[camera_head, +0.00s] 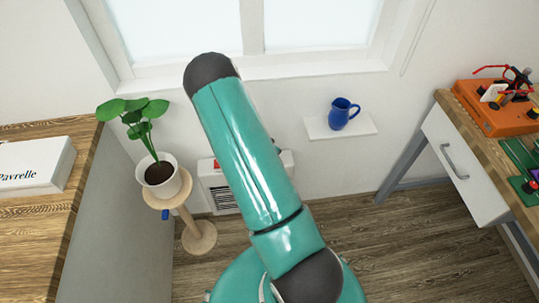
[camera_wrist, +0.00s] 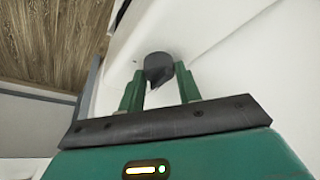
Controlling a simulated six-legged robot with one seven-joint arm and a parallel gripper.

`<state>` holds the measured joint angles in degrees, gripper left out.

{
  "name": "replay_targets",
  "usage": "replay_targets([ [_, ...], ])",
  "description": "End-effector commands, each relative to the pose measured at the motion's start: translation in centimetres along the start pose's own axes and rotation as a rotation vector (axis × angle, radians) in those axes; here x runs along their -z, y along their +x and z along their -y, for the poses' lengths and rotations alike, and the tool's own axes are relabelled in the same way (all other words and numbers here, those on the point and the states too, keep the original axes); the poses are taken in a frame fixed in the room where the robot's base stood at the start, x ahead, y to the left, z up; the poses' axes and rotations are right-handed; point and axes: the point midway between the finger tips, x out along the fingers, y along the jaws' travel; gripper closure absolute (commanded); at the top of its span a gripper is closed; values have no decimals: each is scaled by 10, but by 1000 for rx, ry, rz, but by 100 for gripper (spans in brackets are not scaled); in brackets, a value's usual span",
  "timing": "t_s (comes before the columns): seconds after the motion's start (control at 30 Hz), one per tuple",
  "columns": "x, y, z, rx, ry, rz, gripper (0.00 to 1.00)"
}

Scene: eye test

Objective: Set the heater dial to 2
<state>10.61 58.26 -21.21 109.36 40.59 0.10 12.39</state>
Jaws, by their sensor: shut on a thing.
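The heater (camera_head: 222,198) is a white box with dark vent slots, low on the wall under the window. My arm covers much of it in the head view. In the wrist view its white body (camera_wrist: 215,35) fills the upper right. The dial (camera_wrist: 157,66) is a dark grey knob with a pointed lower edge. My gripper (camera_wrist: 158,75) is shut on the dial, with one green finger on each side of it. No numbers can be read around the dial, so its setting cannot be told. The gripper is hidden in the head view.
A potted plant (camera_head: 159,175) stands on a round wooden stand (camera_head: 200,237) left of the heater. A blue jug (camera_head: 342,114) sits on a white wall shelf (camera_head: 358,125) to the right. Desks flank both sides. The wooden floor (camera_head: 405,235) is bare on the right.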

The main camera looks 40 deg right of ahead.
Motion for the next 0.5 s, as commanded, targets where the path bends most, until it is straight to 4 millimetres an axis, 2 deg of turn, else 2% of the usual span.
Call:
replay_targets([
  [0.3,-1,0,3,-84,198,-1,89],
  [0.5,-1,1,3,-113,269,1,89],
])
